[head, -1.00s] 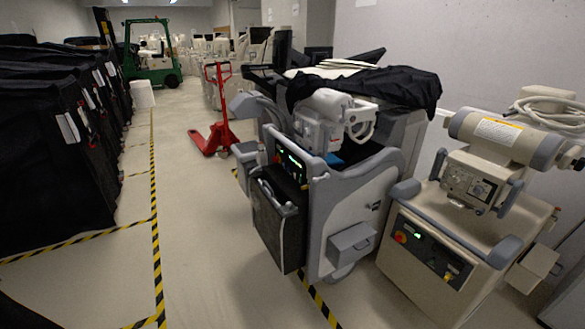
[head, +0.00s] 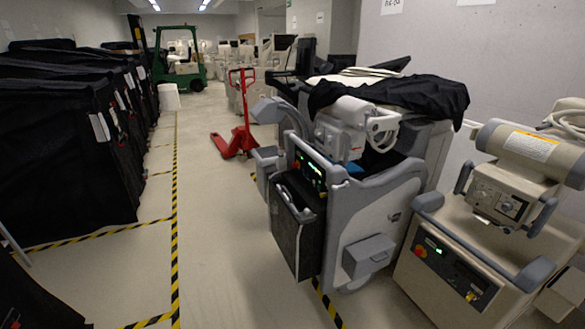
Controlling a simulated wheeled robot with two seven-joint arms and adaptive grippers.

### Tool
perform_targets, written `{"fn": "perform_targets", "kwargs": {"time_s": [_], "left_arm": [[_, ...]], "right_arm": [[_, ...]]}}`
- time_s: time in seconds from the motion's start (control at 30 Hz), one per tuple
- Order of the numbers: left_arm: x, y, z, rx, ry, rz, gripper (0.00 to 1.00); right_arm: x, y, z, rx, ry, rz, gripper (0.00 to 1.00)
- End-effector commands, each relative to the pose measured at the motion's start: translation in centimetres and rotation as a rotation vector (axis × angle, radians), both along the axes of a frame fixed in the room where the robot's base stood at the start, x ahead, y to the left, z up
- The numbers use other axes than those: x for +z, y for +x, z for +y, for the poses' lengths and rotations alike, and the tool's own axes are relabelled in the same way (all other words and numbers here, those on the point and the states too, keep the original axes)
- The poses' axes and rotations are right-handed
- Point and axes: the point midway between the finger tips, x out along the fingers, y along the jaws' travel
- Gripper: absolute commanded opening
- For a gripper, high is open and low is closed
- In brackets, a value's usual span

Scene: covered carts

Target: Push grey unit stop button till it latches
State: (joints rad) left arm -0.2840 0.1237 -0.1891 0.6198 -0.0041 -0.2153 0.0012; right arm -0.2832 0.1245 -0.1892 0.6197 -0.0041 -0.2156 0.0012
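The grey unit (head: 365,215) stands right of centre, a grey and white wheeled machine with a black basket (head: 296,225) on its near left side. Its dark control panel (head: 310,172) with green lights sits above the basket. A small reddish spot shows at the panel's left end, too small to tell if it is the stop button or whether it is latched. A beige unit (head: 450,270) at the right has a clear red button (head: 420,251) beside a green display. Neither of my grippers is in view.
Black covered carts (head: 65,150) line the left. A red pallet jack (head: 238,140) and a green forklift (head: 180,70) stand farther back. Yellow-black tape (head: 175,220) marks the floor. The aisle floor (head: 225,240) before the grey unit is clear.

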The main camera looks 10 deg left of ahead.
Motion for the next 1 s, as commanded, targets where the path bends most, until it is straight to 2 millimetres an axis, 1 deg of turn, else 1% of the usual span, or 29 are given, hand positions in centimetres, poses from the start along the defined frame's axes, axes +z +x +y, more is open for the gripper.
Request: {"fn": "perform_targets", "kwargs": {"time_s": [0.03,0.2,1.0], "left_arm": [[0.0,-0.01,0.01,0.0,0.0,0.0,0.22],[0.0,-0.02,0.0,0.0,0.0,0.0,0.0],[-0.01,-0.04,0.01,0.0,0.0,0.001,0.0]], "right_arm": [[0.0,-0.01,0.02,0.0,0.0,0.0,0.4],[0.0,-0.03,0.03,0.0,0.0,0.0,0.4],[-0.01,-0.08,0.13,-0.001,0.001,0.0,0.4]]}}
